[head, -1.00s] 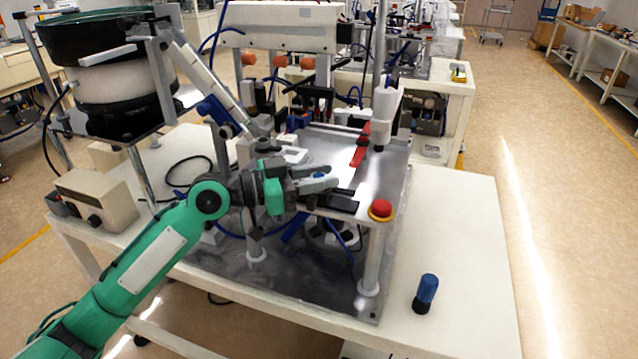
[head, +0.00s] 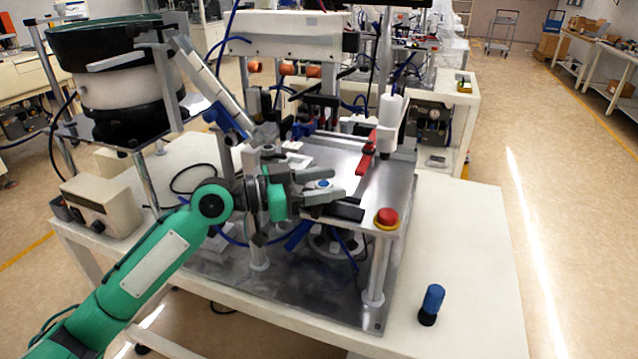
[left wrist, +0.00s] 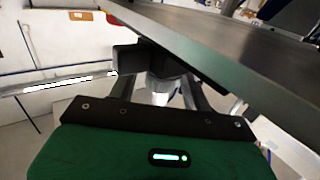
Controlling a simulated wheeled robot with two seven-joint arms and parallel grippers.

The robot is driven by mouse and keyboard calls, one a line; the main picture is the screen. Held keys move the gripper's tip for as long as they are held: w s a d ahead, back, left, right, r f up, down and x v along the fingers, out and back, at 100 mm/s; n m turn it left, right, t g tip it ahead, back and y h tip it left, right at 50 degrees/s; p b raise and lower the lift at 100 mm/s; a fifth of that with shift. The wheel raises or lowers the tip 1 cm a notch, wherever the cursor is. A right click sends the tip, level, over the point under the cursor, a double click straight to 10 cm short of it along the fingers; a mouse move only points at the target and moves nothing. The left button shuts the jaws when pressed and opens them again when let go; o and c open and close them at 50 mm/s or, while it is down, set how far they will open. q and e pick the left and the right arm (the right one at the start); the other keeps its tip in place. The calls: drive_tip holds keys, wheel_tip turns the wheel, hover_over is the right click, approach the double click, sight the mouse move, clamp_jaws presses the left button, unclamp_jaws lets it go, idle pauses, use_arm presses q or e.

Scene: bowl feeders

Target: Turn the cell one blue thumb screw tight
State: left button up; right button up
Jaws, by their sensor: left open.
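My left gripper (head: 338,196) is at the near edge of the cell's metal plate (head: 345,160), its open fingers pointing right. A small blue round knob (head: 323,184), which looks like the thumb screw, shows between the fingers; I cannot tell whether they touch it. In the left wrist view the dark fingers (left wrist: 160,95) are spread beside a pale, blurred round part (left wrist: 160,84), close to the slanting plate edge (left wrist: 215,60). The screw's blue top is not clear there. My right gripper is not in view.
A red emergency button (head: 387,217) stands right of the fingers at the plate corner. A blue-capped black cylinder (head: 432,303) stands on the white table (head: 460,240). A bowl feeder (head: 115,80) and control box (head: 98,203) are at left. The right of the table is mostly clear.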

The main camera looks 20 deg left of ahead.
use_arm(q)
drive_tip(key=shift+s+a+f, duration=0.1)
drive_tip(key=shift+s+a, duration=0.15)
drive_tip(key=shift+a, duration=0.15)
drive_tip(key=b+v, duration=0.4)
drive_tip(key=v, duration=0.9)
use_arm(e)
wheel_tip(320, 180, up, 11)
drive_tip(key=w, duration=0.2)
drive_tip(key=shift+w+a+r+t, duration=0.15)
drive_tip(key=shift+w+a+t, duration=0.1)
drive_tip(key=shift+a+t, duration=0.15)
